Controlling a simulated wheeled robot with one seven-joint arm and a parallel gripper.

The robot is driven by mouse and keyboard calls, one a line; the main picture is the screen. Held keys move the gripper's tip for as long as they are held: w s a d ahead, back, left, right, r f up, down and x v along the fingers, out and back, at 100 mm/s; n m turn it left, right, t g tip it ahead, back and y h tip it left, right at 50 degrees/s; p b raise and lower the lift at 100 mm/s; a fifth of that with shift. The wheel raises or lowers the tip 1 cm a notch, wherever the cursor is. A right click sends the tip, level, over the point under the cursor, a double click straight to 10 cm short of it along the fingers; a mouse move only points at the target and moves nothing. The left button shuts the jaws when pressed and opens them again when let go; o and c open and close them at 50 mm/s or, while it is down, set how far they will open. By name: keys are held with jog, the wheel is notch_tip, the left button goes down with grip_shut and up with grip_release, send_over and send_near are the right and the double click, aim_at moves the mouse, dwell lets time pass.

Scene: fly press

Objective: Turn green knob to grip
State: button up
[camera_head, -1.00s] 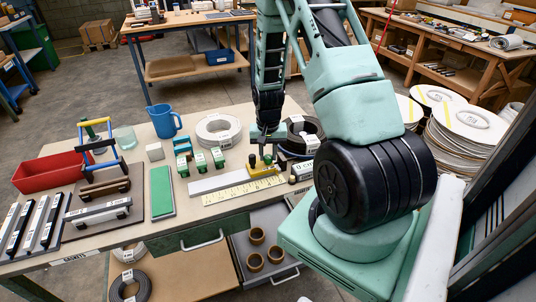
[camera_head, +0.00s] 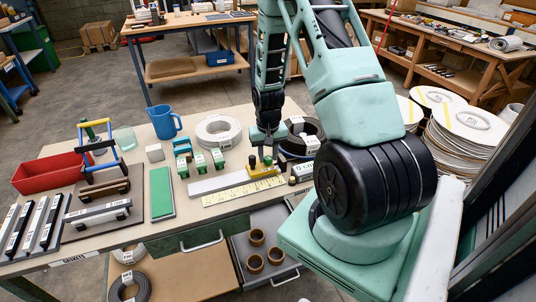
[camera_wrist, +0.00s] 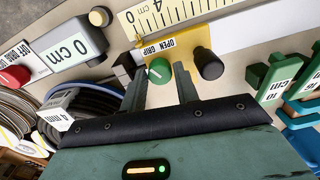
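The green knob (camera_wrist: 158,71) sits on a yellow block (camera_wrist: 188,42) whose label reads OPEN and GRIP. A pale mark shows on the knob's face, but I cannot tell exactly where it points. My gripper (camera_wrist: 160,76) is open, its two fingers on either side of the knob, with gaps visible on both sides. A black knob (camera_wrist: 208,64) stands on the block just right of the right finger. In the head view my gripper (camera_head: 267,142) hangs over the yellow block (camera_head: 262,171) on the bench.
A yellow ruler scale (camera_head: 240,192) lies in front of the block. Green blocks (camera_head: 199,162) stand to its left, and a white coil (camera_head: 218,132) and a dark coil (camera_head: 300,140) behind. In the wrist view a grey 0 cm block (camera_wrist: 72,48) is at the left.

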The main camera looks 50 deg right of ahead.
aim_at(268, 157)
jog(key=shift+o, duration=1.1)
notch_tip(268, 157, up, 17)
jog(key=b, duration=0.1)
jog(key=shift+r, duration=0.2)
jog(key=s+a+r+n, duration=0.15)
jog(key=a+n, duration=0.25)
jog(key=a, duration=1)
jog(key=a+r+n, duration=0.2)
jog(key=a+n, duration=0.2)
jog(key=a, duration=0.9)
jog(key=s+a+n, duration=0.7)
jog(key=s+a, duration=0.6)
jog(key=s, duration=0.2)
jog(key=shift+s+a+r+y, duration=0.25)
jog(key=shift+s+a+y, duration=0.05)
jog(key=shift+s+a, duration=0.1)
